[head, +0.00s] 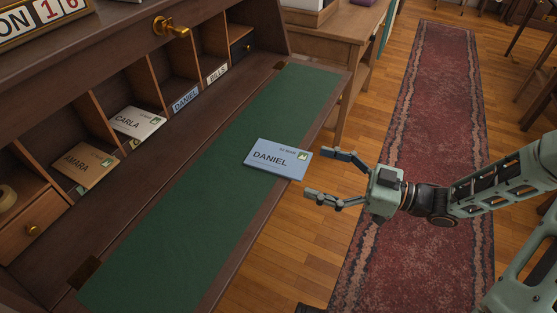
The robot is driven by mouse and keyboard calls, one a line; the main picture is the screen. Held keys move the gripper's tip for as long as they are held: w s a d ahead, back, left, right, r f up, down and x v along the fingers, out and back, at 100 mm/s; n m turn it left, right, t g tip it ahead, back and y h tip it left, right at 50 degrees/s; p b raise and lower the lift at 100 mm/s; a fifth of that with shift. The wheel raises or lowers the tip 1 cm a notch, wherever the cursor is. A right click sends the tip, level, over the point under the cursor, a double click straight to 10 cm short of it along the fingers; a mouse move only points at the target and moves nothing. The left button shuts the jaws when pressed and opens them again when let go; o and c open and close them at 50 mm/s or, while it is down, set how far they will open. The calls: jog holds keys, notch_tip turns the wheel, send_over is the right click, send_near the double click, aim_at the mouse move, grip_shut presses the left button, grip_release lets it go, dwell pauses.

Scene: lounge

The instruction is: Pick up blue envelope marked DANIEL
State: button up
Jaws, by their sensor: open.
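The blue envelope marked DANIEL (278,158) lies flat on the green writing surface (180,215) of the desk. Its right end reaches the desk's right edge. My gripper (327,174) is open just to the right of the envelope, its two fingers pointing left at that end. The fingertips are at or very near the envelope's right end. I cannot tell whether they touch it, and nothing shows held between them.
Desk compartments hold an envelope marked CARLA (137,122) and one marked AMARA (86,165). Labels DANIEL (185,100) and BILLS (217,74) mark other compartments. A wooden side table (345,40) stands behind. A red rug (425,150) covers the floor at right.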

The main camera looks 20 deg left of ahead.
jog(key=shift+a, duration=0.9)
jog(key=shift+c, duration=0.4)
jog(key=c, duration=1)
jog(key=shift+c, duration=0.2)
